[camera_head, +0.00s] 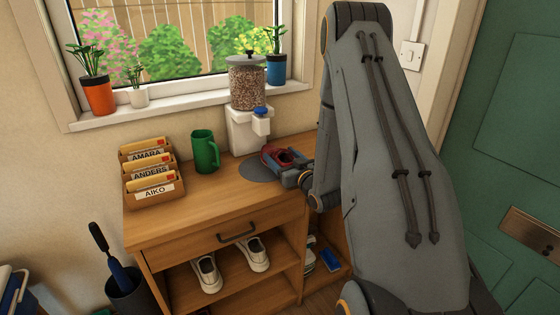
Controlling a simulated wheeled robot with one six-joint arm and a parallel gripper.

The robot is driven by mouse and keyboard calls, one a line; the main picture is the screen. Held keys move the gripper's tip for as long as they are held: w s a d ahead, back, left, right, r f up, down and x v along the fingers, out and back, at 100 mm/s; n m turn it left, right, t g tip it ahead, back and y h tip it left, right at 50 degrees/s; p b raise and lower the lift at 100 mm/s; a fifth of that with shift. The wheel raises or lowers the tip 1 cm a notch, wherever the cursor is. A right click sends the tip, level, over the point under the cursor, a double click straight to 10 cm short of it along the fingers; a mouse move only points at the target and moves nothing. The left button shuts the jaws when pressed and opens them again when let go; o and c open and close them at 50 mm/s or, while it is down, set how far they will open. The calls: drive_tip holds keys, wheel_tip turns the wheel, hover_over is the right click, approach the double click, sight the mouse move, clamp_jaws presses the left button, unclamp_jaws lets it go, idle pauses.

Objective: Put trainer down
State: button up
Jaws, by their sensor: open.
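A pair of white trainers stands side by side on the open shelf under the drawer, the left trainer (207,274) a little apart from the right trainer (257,254). My gripper (284,168) is above the right part of the cabinet top, well above the trainers and not touching them. It is open, at a red rounded object (270,156) by the dispenser; whether it touches this object I cannot tell. My arm hides the right side of the cabinet.
The wooden cabinet (190,217) bears a letter rack (150,192), a green mug (205,151), a dispenser (247,100) and a grey round mat (258,173). More footwear (309,255) and a blue object (330,260) sit lower right. The front-middle top is clear.

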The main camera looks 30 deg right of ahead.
drive_tip(key=shift+c, duration=0.3)
drive_tip(key=c, duration=1.3)
drive_tip(key=shift+r, duration=0.1)
drive_tip(key=shift+c, duration=0.2)
